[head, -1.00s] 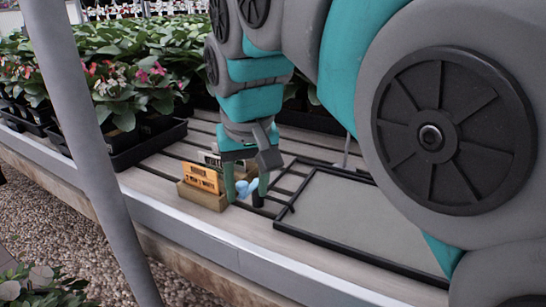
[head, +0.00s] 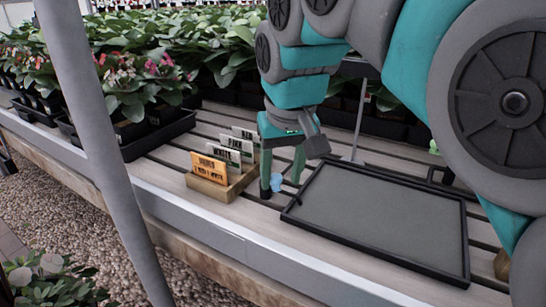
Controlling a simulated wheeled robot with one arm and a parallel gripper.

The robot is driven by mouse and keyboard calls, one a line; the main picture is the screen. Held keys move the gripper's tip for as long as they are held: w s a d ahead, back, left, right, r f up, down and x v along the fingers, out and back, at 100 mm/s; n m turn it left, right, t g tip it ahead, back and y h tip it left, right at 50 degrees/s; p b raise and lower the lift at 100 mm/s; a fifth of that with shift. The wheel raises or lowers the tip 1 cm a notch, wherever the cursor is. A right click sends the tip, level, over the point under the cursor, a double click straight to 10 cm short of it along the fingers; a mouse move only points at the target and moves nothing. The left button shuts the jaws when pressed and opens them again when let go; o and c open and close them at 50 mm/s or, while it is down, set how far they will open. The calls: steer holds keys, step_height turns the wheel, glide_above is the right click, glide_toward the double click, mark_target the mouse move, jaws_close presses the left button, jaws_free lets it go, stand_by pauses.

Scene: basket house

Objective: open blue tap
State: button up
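A wooden box (head: 222,191) with an orange sign (head: 209,167) and several white signs stands left of my gripper. A black-rimmed grey tray (head: 385,225) lies to the right. Potted plants (head: 140,85) fill the back. A grey post (head: 95,140) crosses the left.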

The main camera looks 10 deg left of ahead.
steer(key=shift+w+d, duration=0.25)
steer(key=shift+d, duration=0.25)
steer(key=shift+w+d, duration=0.2)
steer(key=shift+d, duration=0.3)
steer(key=shift+s+a+r, duration=0.1)
steer(key=shift+s+a, duration=0.05)
steer(key=shift+a, duration=0.15)
steer(key=w+p+v, duration=0.1)
steer(key=p+v, duration=0.2)
steer(key=v, duration=0.3)
steer(key=shift+w+a+r+p, duration=0.15)
steer(key=shift+a+r+p, duration=0.15)
steer(key=shift+r, duration=0.2)
stand_by(0.7)
